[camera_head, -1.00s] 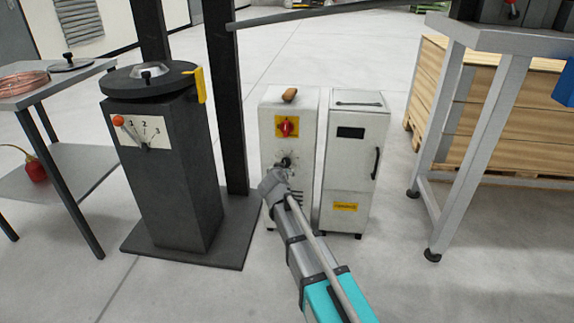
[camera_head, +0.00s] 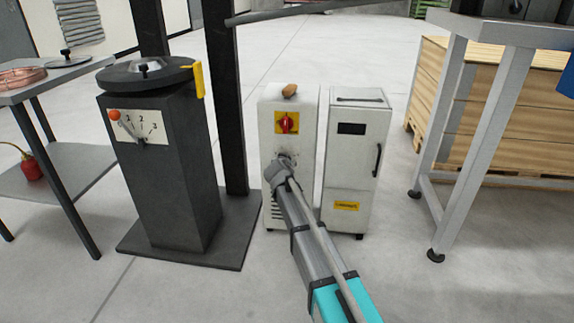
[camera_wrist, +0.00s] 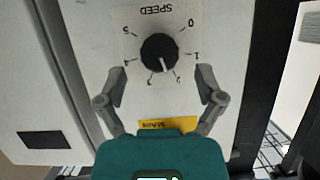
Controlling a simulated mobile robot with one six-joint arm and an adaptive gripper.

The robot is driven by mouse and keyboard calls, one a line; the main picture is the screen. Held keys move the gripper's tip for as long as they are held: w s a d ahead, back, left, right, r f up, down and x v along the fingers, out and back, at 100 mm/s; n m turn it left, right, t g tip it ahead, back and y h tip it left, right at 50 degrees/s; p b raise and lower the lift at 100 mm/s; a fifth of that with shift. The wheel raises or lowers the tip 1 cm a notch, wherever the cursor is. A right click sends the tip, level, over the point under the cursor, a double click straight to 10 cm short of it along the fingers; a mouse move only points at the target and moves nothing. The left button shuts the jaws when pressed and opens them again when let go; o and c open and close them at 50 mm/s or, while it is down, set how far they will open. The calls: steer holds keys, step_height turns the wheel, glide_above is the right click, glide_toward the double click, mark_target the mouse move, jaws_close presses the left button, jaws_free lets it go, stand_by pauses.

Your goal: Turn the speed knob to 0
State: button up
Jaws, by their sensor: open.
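The black speed knob (camera_wrist: 159,53) is on a white panel, and the wrist view shows it upside down. Its dial numbers run from 0 to 5. A white pointer mark on the knob lies between 2 and 3. My gripper (camera_wrist: 160,75) is open, with one finger on each side below the knob in that view. I see no finger touching the knob. In the head view my gripper (camera_head: 280,169) is in front of the dial on the white cabinet (camera_head: 304,110) and mostly hides the knob.
A red switch (camera_head: 286,122) on a yellow plate sits above the dial. A second white cabinet (camera_head: 350,165) stands close on the right. A dark pedestal (camera_head: 175,185) with a lever stands left, and a metal table (camera_head: 492,130) right. Open floor lies in front.

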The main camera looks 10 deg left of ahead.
steer(key=shift+b+x, duration=0.45)
steer(key=shift+x, duration=1.3)
steer(key=c, duration=1.1)
steer(key=shift+d, duration=0.2)
steer(key=shift+c, duration=0.2)
steer(key=shift+a, duration=0.1)
